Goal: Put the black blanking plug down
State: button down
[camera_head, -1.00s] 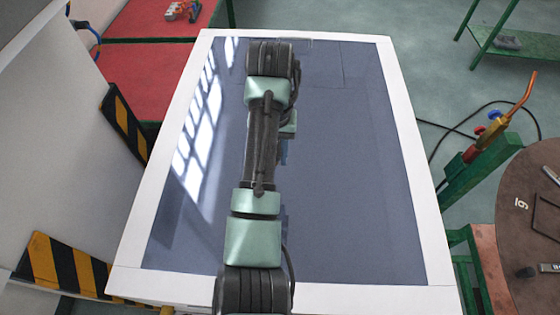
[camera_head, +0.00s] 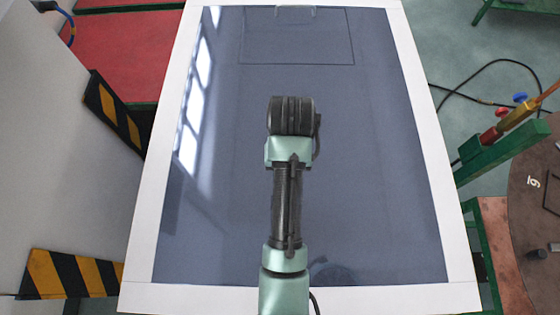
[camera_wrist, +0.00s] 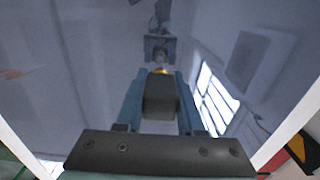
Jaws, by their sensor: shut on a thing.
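In the wrist view, my gripper (camera_wrist: 158,82) has its two blue fingers shut on the dark, blocky black blanking plug (camera_wrist: 160,98). A small yellow spot shows at the plug's far end. The gripper is over a glossy blue-grey surface, which shows a dark reflection of it. I cannot tell the height of the plug above that surface. In the head view, my arm hides the gripper and the plug.
A blue-grey panel (camera_head: 370,170) with a white border fills the middle and is mostly bare. A thin rectangular outline lies at its far end. Striped blocks (camera_head: 72,275) stand left. A green stand with a torch (camera_head: 510,122) and a round brown table (camera_head: 525,215) are right.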

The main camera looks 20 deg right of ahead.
jog(key=shift+w+a+f, duration=0.1)
jog(key=shift+w+f, duration=0.1)
jog(key=shift+f, duration=0.4)
jog(key=shift+s+r, duration=0.25)
jog(key=shift+s, duration=0.45)
jog(key=shift+w+f, duration=0.1)
jog(key=shift+f, duration=0.15)
jog(key=c, duration=0.5)
grip_release()
jog(key=shift+w, duration=0.3)
jog(key=shift+s+r, duration=0.1)
jog(key=shift+s, duration=0.1)
